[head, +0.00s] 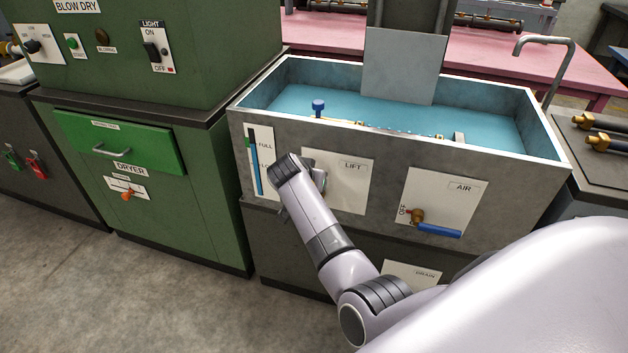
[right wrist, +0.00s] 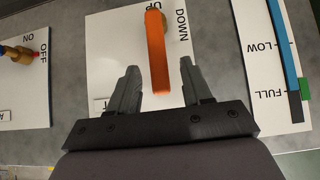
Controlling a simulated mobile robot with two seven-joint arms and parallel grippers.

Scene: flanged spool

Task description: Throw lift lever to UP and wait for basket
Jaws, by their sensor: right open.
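The lift lever (right wrist: 158,60) has an orange handle and shows in the right wrist view on a white plate marked UP and DOWN. My right gripper (right wrist: 160,66) is open, with one finger on each side of the handle and visible gaps to it. I cannot tell which mark the lever is set to. In the head view the LIFT panel (head: 350,185) is on the tank's front, and my right arm hides the lever and most of the gripper. The tank (head: 480,170) holds blue water. A rail-like part (head: 400,131) shows at the water; I cannot make out the basket clearly.
A level gauge (head: 257,165) is left of the LIFT panel. An AIR valve with a blue handle (head: 438,230) is to its right. A green dryer cabinet (head: 190,190) stands at left. A bent pipe (head: 560,45) rises at the tank's right. The left floor is clear.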

